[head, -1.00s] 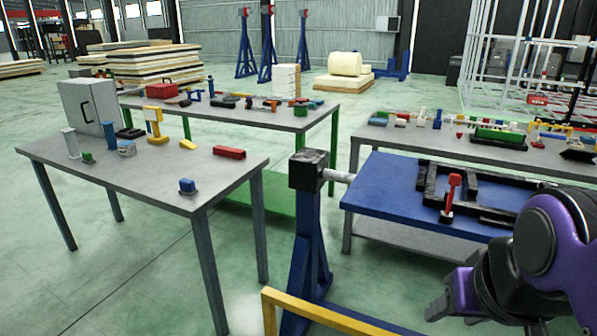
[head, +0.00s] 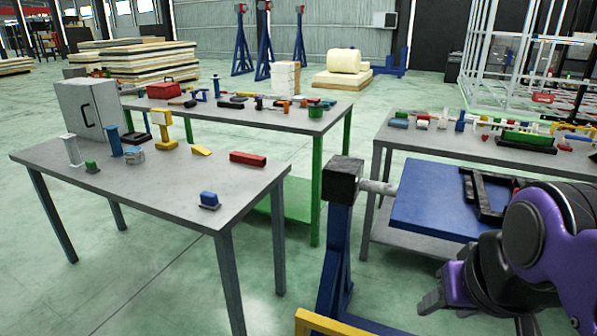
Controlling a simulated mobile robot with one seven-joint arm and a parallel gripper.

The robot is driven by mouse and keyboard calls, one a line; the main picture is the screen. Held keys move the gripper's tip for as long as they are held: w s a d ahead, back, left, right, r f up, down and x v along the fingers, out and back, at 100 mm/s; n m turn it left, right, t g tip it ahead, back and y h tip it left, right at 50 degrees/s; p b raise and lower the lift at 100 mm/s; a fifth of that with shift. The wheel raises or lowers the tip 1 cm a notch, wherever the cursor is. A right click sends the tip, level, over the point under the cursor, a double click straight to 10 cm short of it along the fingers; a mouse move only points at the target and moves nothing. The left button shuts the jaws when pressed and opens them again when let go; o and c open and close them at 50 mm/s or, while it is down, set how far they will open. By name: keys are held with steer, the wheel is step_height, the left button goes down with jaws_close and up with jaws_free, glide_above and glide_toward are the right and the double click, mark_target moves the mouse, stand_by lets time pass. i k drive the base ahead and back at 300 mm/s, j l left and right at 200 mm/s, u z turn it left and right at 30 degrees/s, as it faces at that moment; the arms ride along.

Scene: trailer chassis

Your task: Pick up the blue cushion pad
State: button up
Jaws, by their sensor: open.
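A small blue block on a thin grey base (head: 209,200) sits near the front right corner of the left grey table (head: 130,178). It is the likeliest blue cushion pad, but its softness cannot be made out. Another small blue piece (head: 398,123) lies at the left end of the right grey table. My gripper (head: 432,302) is at the lower right, open and seemingly empty, well to the right of the left table and away from both blue pieces. Its far finger is partly hidden by my own wrist.
A red block (head: 248,159), a yellow wedge (head: 201,150) and a yellow stand (head: 164,130) are also on the left table. A blue stand (head: 338,240) and a yellow rail (head: 340,324) lie between that table and my gripper. Green floor is open in front.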

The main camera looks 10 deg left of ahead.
mark_target(209, 200)
steer(key=i+j, duration=0.15)
steer(key=j, duration=0.25)
steer(key=i+j, duration=0.15)
steer(key=j, duration=0.25)
steer(key=i+j, duration=0.15)
steer(key=j, duration=0.25)
steer(key=i+j, duration=0.15)
steer(key=j, duration=0.3)
steer(key=i+j, duration=0.15)
steer(key=j, duration=0.25)
steer(key=i+j, duration=0.15)
steer(key=j, duration=0.25)
